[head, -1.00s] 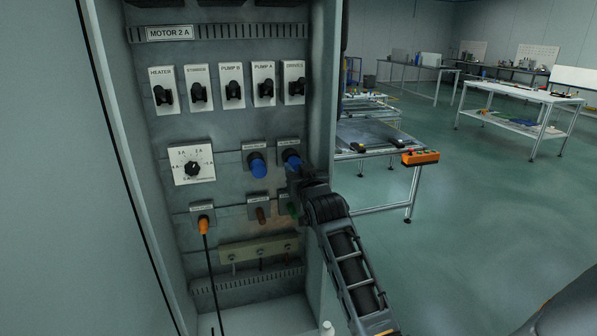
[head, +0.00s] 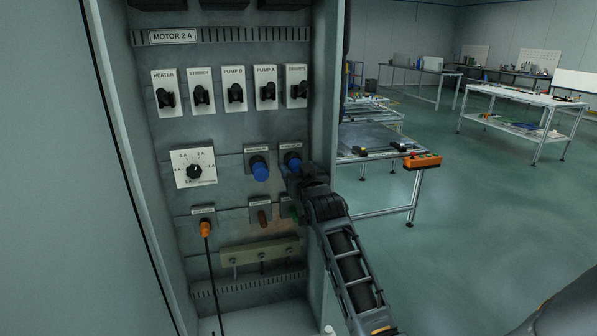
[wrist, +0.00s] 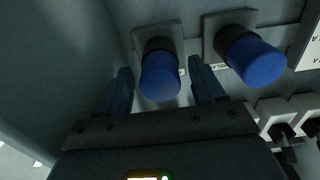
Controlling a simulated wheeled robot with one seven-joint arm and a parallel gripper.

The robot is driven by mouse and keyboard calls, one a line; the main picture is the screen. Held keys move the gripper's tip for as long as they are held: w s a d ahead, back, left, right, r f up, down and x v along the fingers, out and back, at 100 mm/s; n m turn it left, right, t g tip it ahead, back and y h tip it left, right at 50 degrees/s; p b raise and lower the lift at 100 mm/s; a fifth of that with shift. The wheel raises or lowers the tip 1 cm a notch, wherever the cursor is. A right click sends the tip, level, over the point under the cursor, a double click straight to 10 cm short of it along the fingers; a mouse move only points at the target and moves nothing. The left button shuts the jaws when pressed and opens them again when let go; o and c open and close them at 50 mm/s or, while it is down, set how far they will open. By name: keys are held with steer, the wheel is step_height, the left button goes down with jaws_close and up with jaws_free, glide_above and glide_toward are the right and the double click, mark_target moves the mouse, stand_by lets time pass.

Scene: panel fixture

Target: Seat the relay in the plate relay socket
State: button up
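Two blue-capped cylinders with black collars sit on square plates in the panel. The right-hand one (head: 292,160) is at my gripper (head: 291,174); which one the task calls the relay is not clear. In the wrist view the same blue cap (wrist: 161,78) lies between the two fingers of my gripper (wrist: 160,68), with a gap on each side. The gripper is open. The other blue cap (wrist: 257,62) is outside the fingers, on the right. A partly readable label starting "RELA" shows between the two plates. My wrist hides part of the plate's lower area in the head view.
Below are a brown piece (head: 262,218), a green piece (head: 294,211) partly behind my arm, and an orange plug (head: 205,228) with a black cable. Toggle switches (head: 236,93) line the row above, and a dial (head: 194,170) is left. The cabinet side wall (head: 325,100) stands close on the right.

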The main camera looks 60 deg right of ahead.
steer(key=b+v, duration=0.1)
steer(key=v, duration=0.6)
steer(key=shift+s+a, duration=0.25)
steer(key=shift+a, duration=0.05)
